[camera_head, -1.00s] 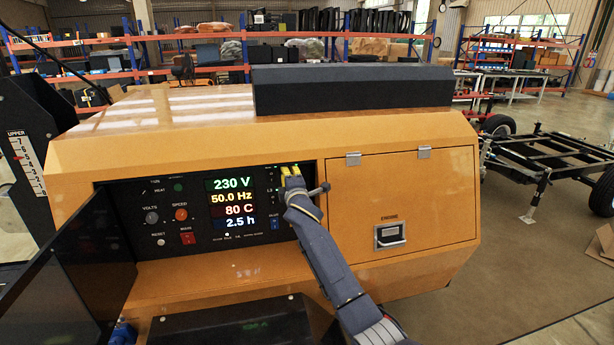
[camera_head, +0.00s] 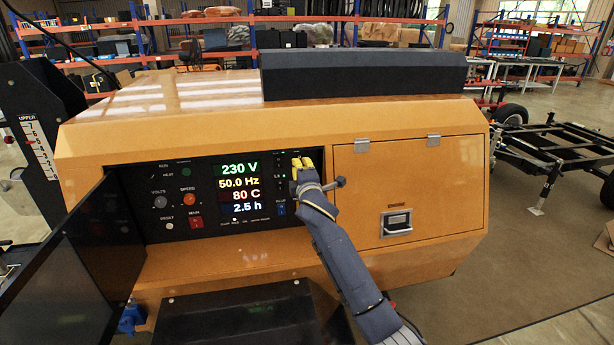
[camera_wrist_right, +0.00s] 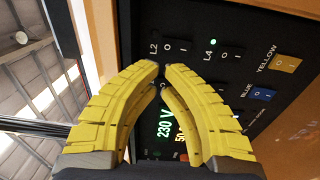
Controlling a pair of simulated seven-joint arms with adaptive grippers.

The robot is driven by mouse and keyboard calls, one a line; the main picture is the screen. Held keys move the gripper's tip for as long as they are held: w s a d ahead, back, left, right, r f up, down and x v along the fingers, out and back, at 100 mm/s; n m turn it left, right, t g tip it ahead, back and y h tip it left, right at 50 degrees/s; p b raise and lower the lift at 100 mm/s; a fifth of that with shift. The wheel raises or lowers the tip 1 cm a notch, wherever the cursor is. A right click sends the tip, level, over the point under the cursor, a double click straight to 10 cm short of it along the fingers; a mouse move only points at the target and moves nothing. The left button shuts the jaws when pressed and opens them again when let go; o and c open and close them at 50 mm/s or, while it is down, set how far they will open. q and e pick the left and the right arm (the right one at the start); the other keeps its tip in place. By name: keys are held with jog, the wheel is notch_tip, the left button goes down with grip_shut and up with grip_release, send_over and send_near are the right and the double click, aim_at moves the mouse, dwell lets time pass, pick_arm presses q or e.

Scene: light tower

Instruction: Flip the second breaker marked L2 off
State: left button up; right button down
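The breaker marked L2 (camera_wrist_right: 175,46) shows in the right wrist view as a small black switch with 0 and 1 marks, near the top of the black control panel (camera_head: 205,227). The breaker marked L4 (camera_wrist_right: 231,54) sits beside it, with a lit green lamp. My right gripper (camera_head: 302,162) is in front of the panel's upper right part in the head view. Its yellow fingertips (camera_wrist_right: 161,70) are together just below L2 in the wrist view, with nothing seen held. I cannot tell whether they touch the panel. My left gripper is in neither current view.
The display (camera_head: 239,188) reads 230 V, 50.0 Hz, 80 C and 2.5 h. A dark open panel door (camera_head: 75,265) stands at the left. A blue switch (camera_wrist_right: 262,94) and a yellow switch (camera_wrist_right: 285,64) are close to the breakers. A closed engine door (camera_head: 410,190) is at the right.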

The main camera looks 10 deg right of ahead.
jog(key=s, duration=0.7)
jog(key=shift+r, duration=0.35)
